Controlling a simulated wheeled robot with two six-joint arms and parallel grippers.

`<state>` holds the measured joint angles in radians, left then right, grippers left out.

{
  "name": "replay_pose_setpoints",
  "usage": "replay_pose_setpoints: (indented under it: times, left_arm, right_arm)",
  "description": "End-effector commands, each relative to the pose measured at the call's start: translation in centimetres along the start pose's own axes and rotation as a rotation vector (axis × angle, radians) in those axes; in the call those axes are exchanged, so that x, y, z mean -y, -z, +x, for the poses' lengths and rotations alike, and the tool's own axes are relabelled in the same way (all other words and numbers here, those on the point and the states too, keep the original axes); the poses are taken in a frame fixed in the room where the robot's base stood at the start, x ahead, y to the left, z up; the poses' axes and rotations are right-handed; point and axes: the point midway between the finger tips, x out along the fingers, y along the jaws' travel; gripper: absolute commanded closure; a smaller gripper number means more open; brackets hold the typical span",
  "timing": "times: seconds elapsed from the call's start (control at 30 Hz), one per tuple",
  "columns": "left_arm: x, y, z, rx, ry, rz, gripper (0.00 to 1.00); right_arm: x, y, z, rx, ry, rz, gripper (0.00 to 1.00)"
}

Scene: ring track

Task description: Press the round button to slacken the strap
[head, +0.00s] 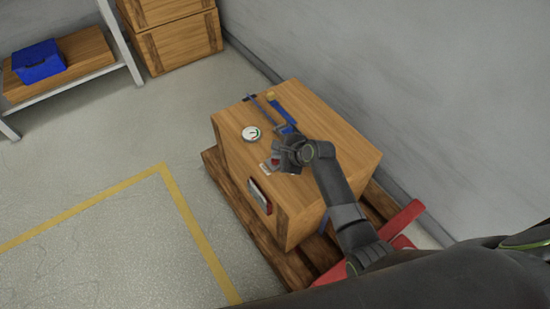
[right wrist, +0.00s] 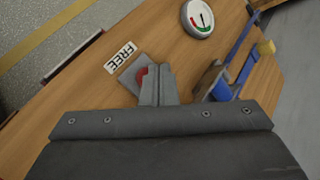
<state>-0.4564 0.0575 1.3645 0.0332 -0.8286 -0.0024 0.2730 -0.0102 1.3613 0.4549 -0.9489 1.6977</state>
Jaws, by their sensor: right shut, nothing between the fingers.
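The round red button (right wrist: 141,77) sits on a grey plate on top of a wooden crate (head: 320,130). In the right wrist view it is partly hidden by my right gripper (right wrist: 158,72). A white label reading "FREE" (right wrist: 121,58) lies beside the plate. My right gripper (head: 277,157) is shut and empty, its fingertips over or right beside the button; I cannot tell whether they touch it. A blue strap (head: 285,116) with a buckle runs along the crate top, right of the button. A round white gauge (head: 251,133) is close by. My left gripper is not in view.
The crate stands on a wooden pallet (head: 230,200) near a grey wall. A red-edged panel (head: 260,196) is on the crate's side. Red forks or bars (head: 402,222) show at the lower right. A shelf with a blue bin (head: 40,62) and stacked crates (head: 180,42) stand behind. The left floor is clear.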

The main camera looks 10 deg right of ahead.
Motion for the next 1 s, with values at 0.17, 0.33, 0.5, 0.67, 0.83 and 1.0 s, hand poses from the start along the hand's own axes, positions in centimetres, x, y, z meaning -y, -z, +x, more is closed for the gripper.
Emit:
replay_pose_setpoints:
  times: [0.17,0.33,0.5,0.67,0.83,1.0]
  left_arm:
    - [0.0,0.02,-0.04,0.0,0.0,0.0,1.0]
    - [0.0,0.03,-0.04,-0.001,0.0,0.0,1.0]
    - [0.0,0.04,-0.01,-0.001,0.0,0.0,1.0]
    - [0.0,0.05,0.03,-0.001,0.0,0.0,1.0]
    - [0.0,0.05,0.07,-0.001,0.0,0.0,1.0]
    - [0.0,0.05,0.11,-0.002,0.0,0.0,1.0]
  right_arm:
    - [-0.07,0.07,0.08,0.0,0.0,-0.001,1.0]
    - [-0.07,0.08,0.08,0.0,0.0,-0.001,1.0]
    - [-0.13,0.14,0.17,0.0,0.0,-0.001,1.0]
    - [-0.21,0.23,0.3,0.0,0.001,-0.001,1.0]
    - [-0.3,0.33,0.44,0.0,0.001,-0.001,1.0]
    - [-0.42,0.44,0.59,0.0,0.0,-0.001,1.0]
